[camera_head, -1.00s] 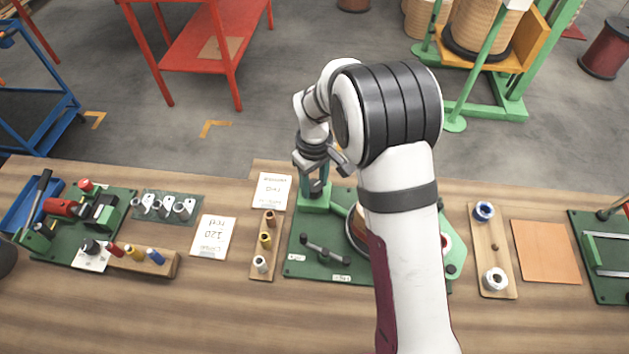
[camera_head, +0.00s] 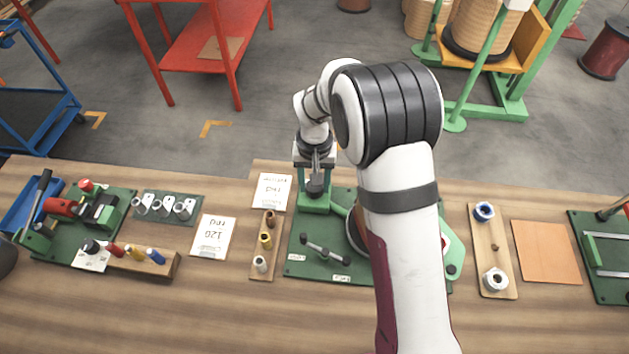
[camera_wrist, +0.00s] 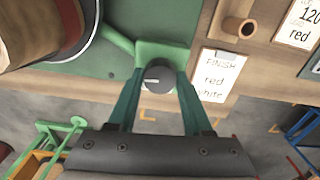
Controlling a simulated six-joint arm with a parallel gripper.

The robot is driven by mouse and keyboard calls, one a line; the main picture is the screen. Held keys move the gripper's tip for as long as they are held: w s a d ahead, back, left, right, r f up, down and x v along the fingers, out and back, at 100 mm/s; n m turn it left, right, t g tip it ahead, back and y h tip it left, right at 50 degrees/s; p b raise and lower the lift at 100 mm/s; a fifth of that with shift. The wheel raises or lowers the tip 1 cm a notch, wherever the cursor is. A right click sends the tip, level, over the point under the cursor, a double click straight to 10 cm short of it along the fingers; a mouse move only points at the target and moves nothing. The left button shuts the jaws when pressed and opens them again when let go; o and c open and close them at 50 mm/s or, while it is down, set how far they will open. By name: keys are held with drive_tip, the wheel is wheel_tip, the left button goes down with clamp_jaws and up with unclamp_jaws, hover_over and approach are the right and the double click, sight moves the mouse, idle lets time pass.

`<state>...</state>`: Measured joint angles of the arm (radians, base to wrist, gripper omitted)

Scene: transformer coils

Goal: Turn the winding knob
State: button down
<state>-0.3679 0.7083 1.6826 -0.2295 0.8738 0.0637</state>
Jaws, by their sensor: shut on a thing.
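The winding knob (camera_wrist: 158,76) is a dark round knob with a light pointer line, on a green bracket (camera_wrist: 163,50) of the winding station in the wrist view. My gripper (camera_wrist: 160,84) has its two green fingers on either side of the knob, shut on it. In the head view my gripper (camera_head: 316,180) is at the green bracket (camera_head: 315,205) at the back left of the green board (camera_head: 300,268). The knob is dark and small between the fingers there. My own arm hides much of the board's right part.
A paper card (camera_head: 272,191) lies just left of the bracket, with a wooden peg strip (camera_head: 256,272) nearer. A dark crossbar handle (camera_head: 325,250) stands on the board in front. A wound coil (camera_wrist: 35,30) is beside the knob in the wrist view.

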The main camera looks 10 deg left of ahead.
idle(0.4)
drive_tip(key=shift+c, duration=1.6)
unclamp_jaws()
wheel_tip(320, 180, up, 16)
